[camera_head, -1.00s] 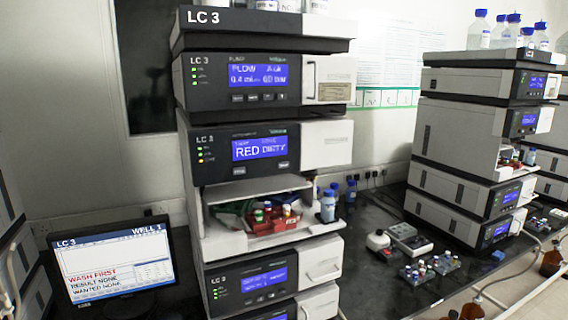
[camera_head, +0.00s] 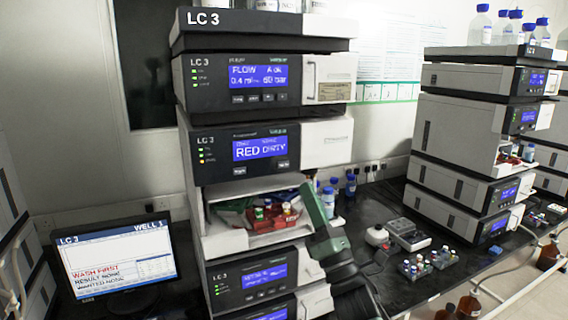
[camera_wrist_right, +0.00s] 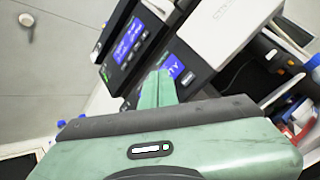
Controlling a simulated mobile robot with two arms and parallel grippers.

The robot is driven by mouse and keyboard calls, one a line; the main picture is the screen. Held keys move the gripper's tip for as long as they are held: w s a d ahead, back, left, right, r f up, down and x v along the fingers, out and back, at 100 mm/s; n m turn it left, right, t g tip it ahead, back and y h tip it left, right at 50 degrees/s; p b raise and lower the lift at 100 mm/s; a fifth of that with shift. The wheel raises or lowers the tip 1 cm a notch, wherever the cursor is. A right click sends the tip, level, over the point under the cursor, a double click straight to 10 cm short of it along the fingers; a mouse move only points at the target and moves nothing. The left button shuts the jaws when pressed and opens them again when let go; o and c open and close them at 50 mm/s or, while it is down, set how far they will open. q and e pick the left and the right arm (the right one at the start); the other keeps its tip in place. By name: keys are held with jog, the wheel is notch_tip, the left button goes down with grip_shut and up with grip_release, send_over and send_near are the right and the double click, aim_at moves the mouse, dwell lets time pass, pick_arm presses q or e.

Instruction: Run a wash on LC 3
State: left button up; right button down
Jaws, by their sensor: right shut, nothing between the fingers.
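The LC 3 stack stands at the centre of the head view. Its pump module (camera_head: 330,72) reads FLOW 0.4 ml and 60 bar. The module below (camera_head: 325,145) shows RED DIRTY, with small buttons under its screen. The open sampler bay (camera_head: 225,215) holds a red rack (camera_head: 265,222) with small vials. The LC 3 monitor (camera_head: 115,262) reads WELL 1, WASH FIRST, RESULT NONE, WANTED NONE. My green right gripper (camera_head: 306,189) is shut and empty, raised in front of the bay's right side. In the right wrist view its fingers (camera_wrist_right: 160,78) point toward the module screens. My left gripper is out of view.
A second stack (camera_head: 455,125) stands at the right with bottles on top. Blue-capped bottles (camera_head: 350,186) stand on the black bench behind my gripper. A small grey device (camera_head: 408,235) and vial racks (camera_head: 415,268) lie between the stacks.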

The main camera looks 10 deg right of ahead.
aim_at(283, 164)
jog(key=shift+s+r+n+y, duration=0.2)
jog(key=shift+r+n+y, duration=0.05)
jog(key=shift+r, duration=0.25)
jog(key=shift+s+r+n+y, duration=0.15)
jog(key=shift+r+n+y, duration=0.1)
jog(key=shift+r, duration=0.2)
jog(key=shift+w+a, duration=0.1)
jog(key=shift+w, duration=0.05)
jog(key=w+a+b, duration=0.2)
jog(key=w+b, duration=0.2)
jog(key=w, duration=0.4)
jog(key=shift+a+b, duration=0.25)
jog(key=shift+b, duration=0.05)
jog(key=shift+w, duration=0.1)
dwell(1.1)
jog(key=shift+w+a+b, duration=0.15)
jog(key=shift+w+b, duration=0.25)
jog(key=shift+b, duration=0.25)
